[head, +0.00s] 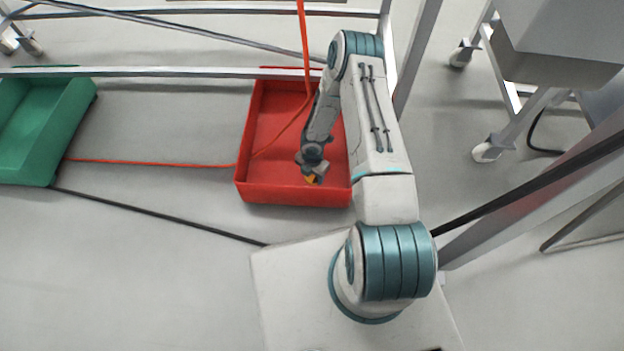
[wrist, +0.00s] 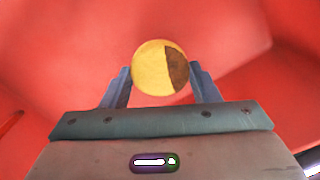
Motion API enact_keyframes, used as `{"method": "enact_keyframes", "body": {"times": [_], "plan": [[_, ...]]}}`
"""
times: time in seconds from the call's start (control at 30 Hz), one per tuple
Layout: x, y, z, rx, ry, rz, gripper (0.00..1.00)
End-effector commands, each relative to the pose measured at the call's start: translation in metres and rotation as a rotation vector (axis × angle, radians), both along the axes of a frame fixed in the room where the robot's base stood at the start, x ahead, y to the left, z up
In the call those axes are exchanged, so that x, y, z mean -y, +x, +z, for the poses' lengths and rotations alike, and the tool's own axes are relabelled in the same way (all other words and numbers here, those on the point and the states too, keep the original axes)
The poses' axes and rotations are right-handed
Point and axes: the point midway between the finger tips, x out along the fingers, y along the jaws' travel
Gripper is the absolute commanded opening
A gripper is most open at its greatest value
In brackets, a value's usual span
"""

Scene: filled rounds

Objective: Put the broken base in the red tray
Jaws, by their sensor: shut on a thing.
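The red tray (head: 290,193) stands on the grey floor in the middle of the head view. My gripper (head: 313,176) is over the tray's inside, near its front wall. In the wrist view my gripper (wrist: 160,85) is shut on a round yellow thing with a dark brown patch on its right side, which I take to be the broken base (wrist: 152,68). Only a small yellow-orange bit of the base (head: 312,180) shows in the head view. Red tray surface (wrist: 60,50) fills the wrist view behind it. I cannot tell whether the base touches the tray bottom.
A green tray (head: 45,130) stands at the far left. A metal frame rail (head: 180,72) runs behind the trays. A red cable (head: 150,162) and a black cable (head: 160,216) cross the floor. A wheeled metal stand (head: 560,50) is at the upper right.

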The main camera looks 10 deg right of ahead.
Motion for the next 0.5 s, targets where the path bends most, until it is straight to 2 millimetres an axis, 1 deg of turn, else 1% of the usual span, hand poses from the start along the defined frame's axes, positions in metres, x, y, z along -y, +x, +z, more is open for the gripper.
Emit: {"method": "enact_keyframes", "body": {"times": [0.03,0.1,0.17,0.5], "plan": [[0.000,-0.001,-0.013,-0.002,0.001,-0.001,0.45],[0.000,-0.001,-0.025,-0.002,0.002,-0.001,0.45],[-0.001,-0.001,-0.031,-0.001,0.002,-0.001,0.45],[0.000,0.000,-0.033,0.000,0.000,0.000,0.45]]}}
